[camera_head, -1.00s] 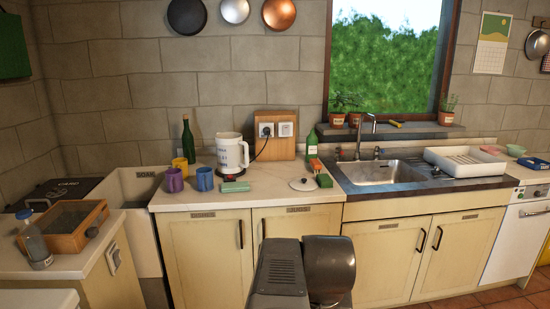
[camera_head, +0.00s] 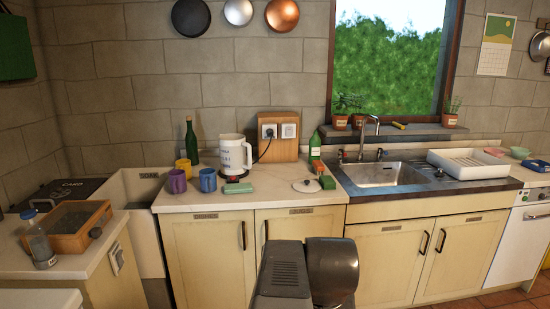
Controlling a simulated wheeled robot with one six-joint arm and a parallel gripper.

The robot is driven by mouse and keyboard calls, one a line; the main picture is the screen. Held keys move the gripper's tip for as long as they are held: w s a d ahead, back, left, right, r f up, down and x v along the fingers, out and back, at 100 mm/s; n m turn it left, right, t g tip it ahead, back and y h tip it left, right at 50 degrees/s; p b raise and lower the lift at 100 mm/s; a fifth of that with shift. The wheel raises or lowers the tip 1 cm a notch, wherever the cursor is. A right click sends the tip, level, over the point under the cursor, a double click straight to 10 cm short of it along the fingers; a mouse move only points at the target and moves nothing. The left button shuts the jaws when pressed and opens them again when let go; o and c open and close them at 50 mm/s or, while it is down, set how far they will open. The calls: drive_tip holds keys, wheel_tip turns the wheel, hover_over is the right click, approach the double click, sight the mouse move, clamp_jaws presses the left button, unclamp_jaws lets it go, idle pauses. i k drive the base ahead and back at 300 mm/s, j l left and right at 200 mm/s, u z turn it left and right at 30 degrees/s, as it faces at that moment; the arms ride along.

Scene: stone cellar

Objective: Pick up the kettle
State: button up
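The white kettle (camera_head: 234,155) stands upright on the counter (camera_head: 262,197), with its handle on the right side and dark lettering on its body. A black cord runs from beside it up to a socket on a wooden board (camera_head: 284,137). A dark grey and black part of my own arm (camera_head: 308,270) shows at the bottom middle, in front of the cupboards and well apart from the kettle. My gripper's fingers cannot be made out.
A purple mug (camera_head: 176,181), a blue mug (camera_head: 208,180) and a yellow mug (camera_head: 184,166) stand left of the kettle. A green bottle (camera_head: 191,142) is behind them. A white lid (camera_head: 306,186) and the sink (camera_head: 378,174) are to the right.

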sight(232, 147)
drive_tip(key=i+u, duration=0.25)
drive_tip(key=i, duration=1.75)
